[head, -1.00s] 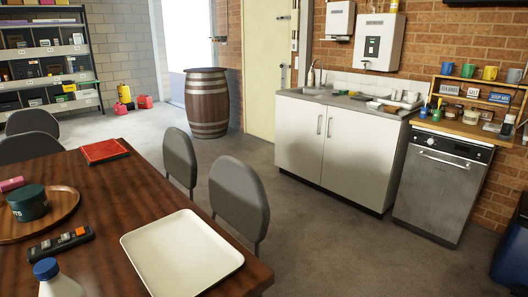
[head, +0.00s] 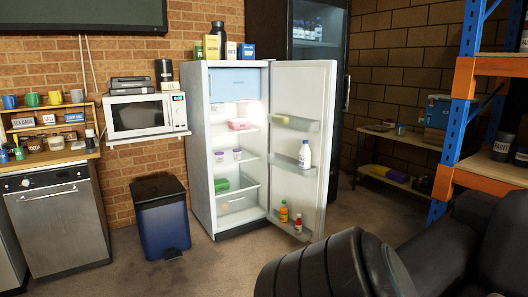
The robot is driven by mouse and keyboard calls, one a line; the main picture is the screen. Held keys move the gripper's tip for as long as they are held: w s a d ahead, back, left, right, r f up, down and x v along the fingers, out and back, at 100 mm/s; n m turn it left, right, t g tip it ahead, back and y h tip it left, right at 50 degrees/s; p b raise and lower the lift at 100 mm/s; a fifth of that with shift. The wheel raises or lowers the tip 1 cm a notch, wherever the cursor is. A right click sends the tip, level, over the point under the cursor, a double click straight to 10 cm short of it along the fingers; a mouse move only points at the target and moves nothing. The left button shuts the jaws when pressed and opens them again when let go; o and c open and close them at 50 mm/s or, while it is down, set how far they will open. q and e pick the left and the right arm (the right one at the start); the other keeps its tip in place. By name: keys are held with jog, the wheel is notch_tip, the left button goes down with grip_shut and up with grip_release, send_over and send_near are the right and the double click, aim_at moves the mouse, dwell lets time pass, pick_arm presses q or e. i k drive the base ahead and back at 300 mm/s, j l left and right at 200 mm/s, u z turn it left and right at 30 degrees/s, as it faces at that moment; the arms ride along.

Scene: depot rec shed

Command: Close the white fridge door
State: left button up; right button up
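The white fridge (head: 197,150) stands against the brick wall near the middle of the head view. Its white door (head: 318,150) is wide open, hinged on the right and swung out toward me. The door shelves hold a white bottle (head: 305,154), an orange bottle (head: 284,211) and a red bottle (head: 298,223). Inside are a pink item (head: 241,125), small tubs (head: 228,156) and a green box (head: 221,184). A dark part of my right arm fills the lower right corner, in front of and below the door. Neither gripper is in view.
A blue bin (head: 160,215) stands left of the fridge, beneath a microwave (head: 143,116) on a wall shelf. A dark tall cabinet (head: 335,70) stands behind the door. An orange and blue rack (head: 462,95) is at the right. Bare floor lies in front of the fridge.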

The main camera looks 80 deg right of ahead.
aim_at(304, 91)
jog(key=z, duration=2.15)
jog(key=i+l, duration=0.1)
jog(key=i, duration=0.25)
jog(key=i+l+z, duration=0.1)
jog(key=i, duration=0.2)
jog(key=i+u, duration=0.2)
jog(key=i, duration=0.5)
jog(key=i+l+u, duration=0.15)
jog(key=i, duration=0.5)
jog(key=i+z, duration=0.5)
jog(key=i+j+z, duration=0.1)
jog(key=i+z, duration=0.35)
jog(key=i, duration=0.15)
jog(key=i+l, duration=0.35)
jog(key=i, duration=0.15)
jog(key=i+l, duration=0.35)
jog(key=i, duration=0.15)
